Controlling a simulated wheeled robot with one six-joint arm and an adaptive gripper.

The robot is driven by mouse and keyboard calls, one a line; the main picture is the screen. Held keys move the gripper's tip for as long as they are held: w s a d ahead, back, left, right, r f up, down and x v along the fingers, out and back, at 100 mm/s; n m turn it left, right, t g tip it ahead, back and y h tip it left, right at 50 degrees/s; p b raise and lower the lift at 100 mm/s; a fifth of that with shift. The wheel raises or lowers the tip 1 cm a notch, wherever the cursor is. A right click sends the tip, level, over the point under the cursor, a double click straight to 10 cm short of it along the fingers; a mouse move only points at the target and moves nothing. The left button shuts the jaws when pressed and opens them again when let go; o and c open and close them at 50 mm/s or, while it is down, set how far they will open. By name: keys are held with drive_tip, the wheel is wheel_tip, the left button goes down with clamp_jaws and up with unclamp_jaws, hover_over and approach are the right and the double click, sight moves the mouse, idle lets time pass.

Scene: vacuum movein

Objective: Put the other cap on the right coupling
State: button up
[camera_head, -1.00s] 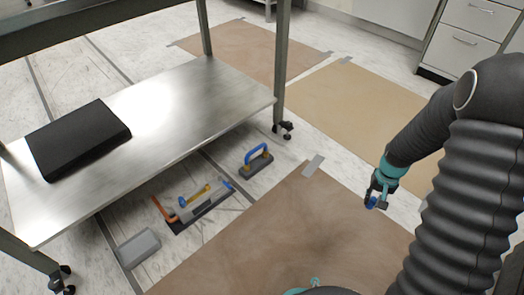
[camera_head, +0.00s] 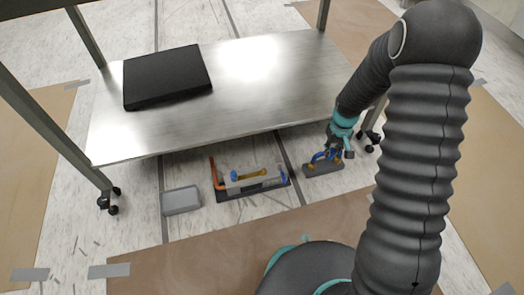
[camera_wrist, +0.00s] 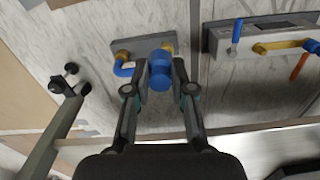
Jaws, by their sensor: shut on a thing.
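My gripper (camera_wrist: 160,68) is shut on a blue cap (camera_wrist: 159,78), which shows between its fingertips in the wrist view. In the head view my gripper (camera_head: 335,150) is low at the table's right front, over or close to a grey plate (camera_head: 323,170). This plate also shows in the wrist view (camera_wrist: 146,44). It carries two brass fittings (camera_wrist: 168,47) and a blue curved tube (camera_wrist: 123,69), partly hidden by my gripper. I cannot tell whether the cap touches anything. A grey unit (camera_head: 254,183) with a yellow bar (camera_head: 252,174) and an orange lever (camera_head: 216,173) lies left of the plate.
A metal table shelf (camera_head: 255,100) overhangs the floor items and bears a black flat box (camera_head: 167,76). A grey box (camera_head: 181,200) lies at the left. A caster leg (camera_wrist: 62,125) stands near my gripper.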

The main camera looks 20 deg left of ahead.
drive_tip(key=s+a+f+n, duration=0.1)
drive_tip(key=a+f+n, duration=0.2)
drive_tip(key=a+n, duration=0.75)
drive_tip(key=n, duration=0.2)
approach(264, 169)
drive_tip(key=shift+f+b, duration=1)
drive_tip(key=shift+f, duration=1)
drive_tip(key=shift+f+b, duration=1.3)
drive_tip(key=shift+f, duration=0.5)
idle(2.4)
